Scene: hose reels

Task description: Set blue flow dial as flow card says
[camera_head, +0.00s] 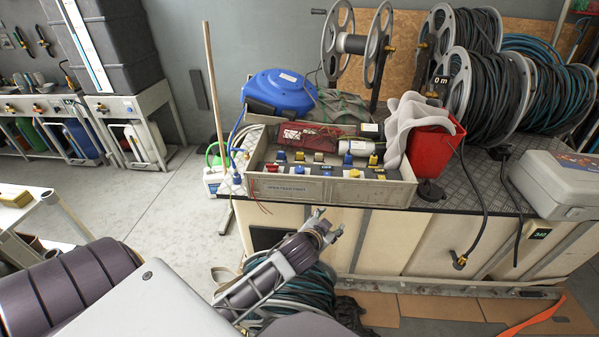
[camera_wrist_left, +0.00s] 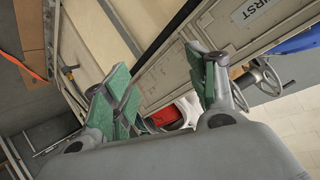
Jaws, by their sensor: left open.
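A grey tray (camera_head: 288,190) on the bench holds a row of small coloured knobs in blue, yellow and red. A blue knob (camera_head: 348,160) shows among them; other blue ones stand in the row, and I cannot tell which is the flow dial or read its setting. I cannot identify the flow card. My left gripper (camera_head: 330,222) is open and empty, in front of and below the tray's front wall, apart from the knobs. In the left wrist view its green-padded fingers (camera_wrist_left: 165,90) are spread, with the tray's label (camera_wrist_left: 250,12) beyond. My right gripper is not in view.
A red bucket (camera_head: 432,142) with a grey cloth (camera_head: 408,118) stands right of the tray. A blue reel (camera_head: 280,92) and large hose reels (camera_head: 488,95) stand behind. A grey case (camera_head: 560,182) is at right. Coiled hose (camera_head: 300,292) lies below the gripper.

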